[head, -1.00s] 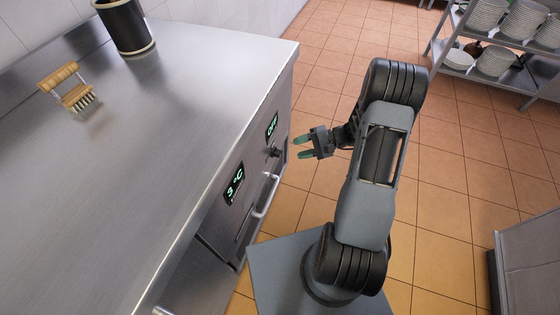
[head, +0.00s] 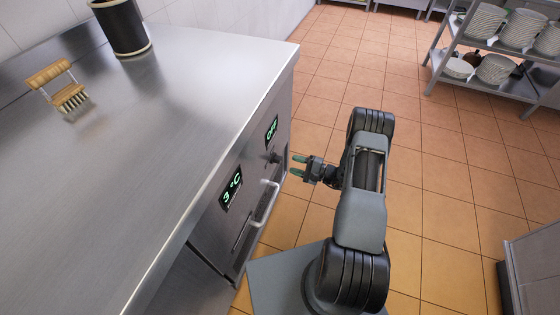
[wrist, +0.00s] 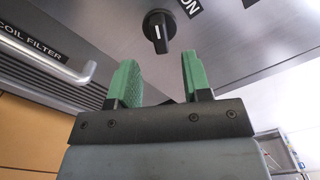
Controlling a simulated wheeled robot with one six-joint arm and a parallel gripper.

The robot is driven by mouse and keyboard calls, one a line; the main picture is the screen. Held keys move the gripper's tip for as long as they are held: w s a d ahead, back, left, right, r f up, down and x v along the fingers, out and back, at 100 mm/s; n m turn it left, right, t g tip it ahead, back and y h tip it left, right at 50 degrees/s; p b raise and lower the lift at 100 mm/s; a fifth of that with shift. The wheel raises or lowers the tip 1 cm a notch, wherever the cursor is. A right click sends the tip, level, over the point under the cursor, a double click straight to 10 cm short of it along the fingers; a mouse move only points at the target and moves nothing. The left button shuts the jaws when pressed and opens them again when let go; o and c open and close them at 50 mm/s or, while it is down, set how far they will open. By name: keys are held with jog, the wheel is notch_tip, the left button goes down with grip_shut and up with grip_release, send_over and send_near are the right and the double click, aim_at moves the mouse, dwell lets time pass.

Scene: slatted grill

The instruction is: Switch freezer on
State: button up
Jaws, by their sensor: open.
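The freezer is a steel counter unit with a flat top (head: 190,120). On its front are a display reading "OFF" (head: 271,129) and a display reading "3 °C" (head: 231,188). A black rotary knob (head: 275,157) sits just below the "OFF" display. In the wrist view the knob (wrist: 158,30) has a white mark and lies ahead of the fingers, beyond their tips. My gripper (head: 294,166), with green fingertips, is open and empty, a little to the right of the knob in the head view. In the wrist view the two fingers (wrist: 157,75) stand apart, with the knob between their lines.
A bar handle (head: 268,203) sticks out from the front below the knob; a handle and a "COIL FILTER" label (wrist: 30,43) show in the wrist view. A plate rack (head: 495,60) is far right.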

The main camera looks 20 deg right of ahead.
aim_at(281, 160)
jog(key=x, duration=0.6)
jog(key=shift+w+a, duration=0.2)
jog(key=shift+a, duration=0.05)
jog(key=shift+c, duration=0.3)
grip_shut()
